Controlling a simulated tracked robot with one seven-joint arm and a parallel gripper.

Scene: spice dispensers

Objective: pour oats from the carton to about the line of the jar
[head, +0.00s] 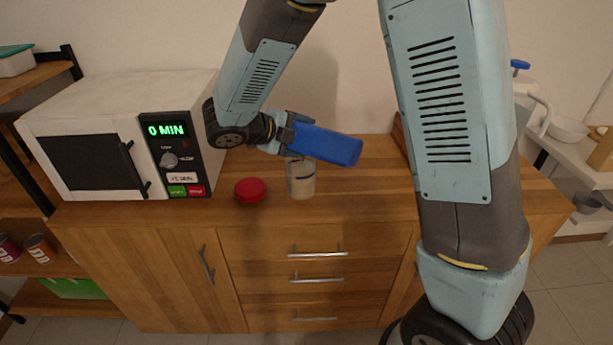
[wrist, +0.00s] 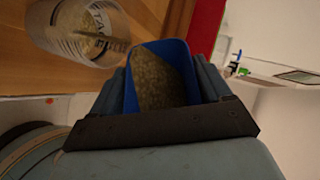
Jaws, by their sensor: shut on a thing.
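My gripper (head: 287,135) is shut on a blue carton (head: 330,145) above the counter. The carton lies almost flat, its far end pointing right and slightly down. In the wrist view the carton (wrist: 128,92) is open and brown oats (wrist: 158,80) show inside it. The clear jar (head: 301,184) stands upright below the carton, which covers part of its top. Pale contents and a dark mark show in the jar; the level against the line is unclear. In the wrist view the jar (wrist: 60,35) holds oats, with a brown streak between its rim and the carton.
A red lid (head: 250,190) lies left of the jar on the wooden counter (head: 375,190). A white microwave (head: 85,115) reading 0 MIN stands at the left. My arm hides part of the counter at the right. The counter in front of the jar is clear.

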